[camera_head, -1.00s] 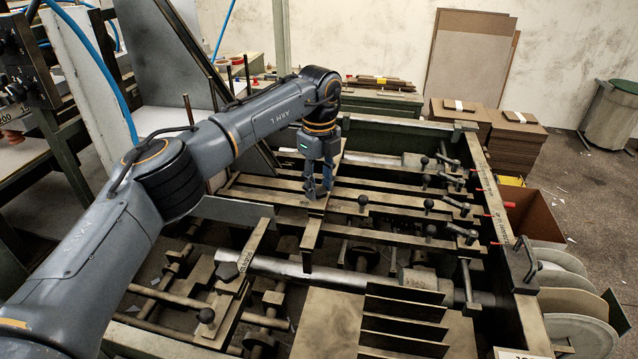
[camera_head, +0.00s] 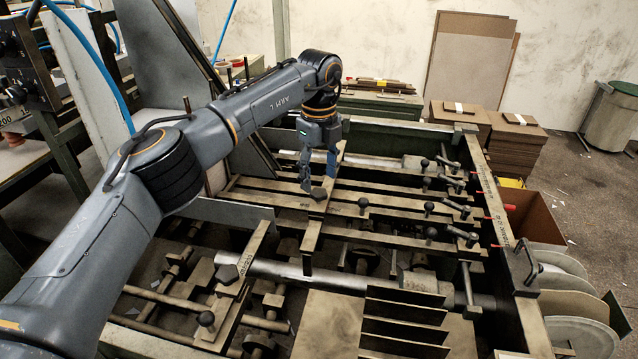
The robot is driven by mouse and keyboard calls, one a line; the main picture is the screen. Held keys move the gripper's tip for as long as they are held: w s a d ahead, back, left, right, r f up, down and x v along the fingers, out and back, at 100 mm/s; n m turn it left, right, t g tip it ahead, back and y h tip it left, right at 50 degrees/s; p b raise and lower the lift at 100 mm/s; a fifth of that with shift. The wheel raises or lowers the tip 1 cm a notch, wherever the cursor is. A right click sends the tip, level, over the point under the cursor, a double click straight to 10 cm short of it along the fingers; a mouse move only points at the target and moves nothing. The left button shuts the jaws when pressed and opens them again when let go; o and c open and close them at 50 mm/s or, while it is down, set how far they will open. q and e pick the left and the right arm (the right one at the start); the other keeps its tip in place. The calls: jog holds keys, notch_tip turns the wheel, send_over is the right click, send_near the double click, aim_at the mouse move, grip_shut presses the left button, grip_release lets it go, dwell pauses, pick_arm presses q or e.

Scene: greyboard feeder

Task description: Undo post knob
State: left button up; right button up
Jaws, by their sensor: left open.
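A dark post knob (camera_head: 318,193) sits on top of a flat upright bar (camera_head: 312,232) in the middle of the feeder frame. My left gripper (camera_head: 318,178) points down just above this knob. Its two fingers are apart, with nothing visible between them; whether a fingertip still touches the knob I cannot tell. A similar dark knob (camera_head: 228,273) sits on a labelled bar at lower left. My right gripper is not in view.
Several crossbars and small round-headed clamp knobs (camera_head: 430,207) fill the frame to the right. Upright dark plates (camera_head: 404,312) stand at the front. The frame's right rail (camera_head: 500,220) carries red-tipped rods. Board stacks (camera_head: 515,140) stand behind.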

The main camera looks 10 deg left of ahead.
aim_at(319, 191)
pick_arm(q)
notch_tip(319, 191, up, 9)
jog(key=shift+f, duration=0.1)
dwell(0.4)
